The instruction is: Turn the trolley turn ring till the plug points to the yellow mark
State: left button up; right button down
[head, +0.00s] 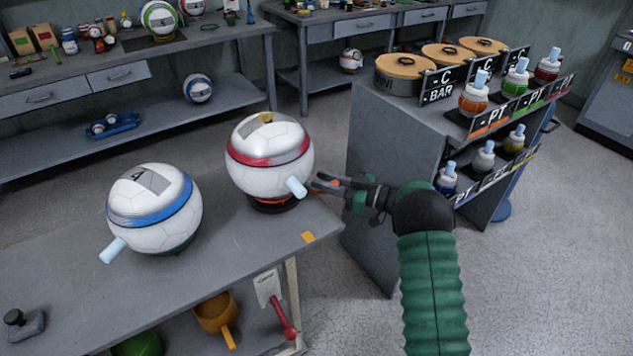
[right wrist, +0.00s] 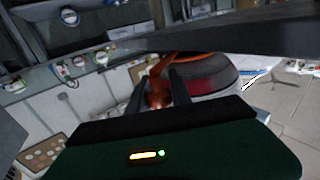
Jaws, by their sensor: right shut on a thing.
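A white ball with a red band (head: 268,155) sits on the turn ring (head: 272,204), which is dark with an orange edge, near the trolley's (head: 235,235) right end. Its pale blue plug (head: 296,187) sticks out toward the lower right. The yellow mark (head: 307,237) lies on the trolley top near the front right edge, below the plug in the picture. My right gripper (head: 318,184) is at the ring's right side. In the right wrist view its fingers (right wrist: 160,92) are shut on the ring's orange handle (right wrist: 157,75). My left gripper is not in view.
A second ball with a blue band (head: 155,210) and its own plug stands to the left on the trolley. A grey rack (head: 390,150) with bottles and round tins stands close behind my right arm. A red-handled tool (head: 283,318) hangs at the trolley's front.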

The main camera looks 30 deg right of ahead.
jog(key=shift+d, duration=0.1)
dwell(0.4)
jog(key=c, duration=1.2)
grip_release()
jog(key=shift+d, duration=0.1)
jog(key=p+v, duration=0.2)
jog(key=v, duration=1.4)
jog(key=shift+s+d, duration=0.2)
jog(key=shift+d, duration=0.15)
jog(key=shift+f, duration=0.15)
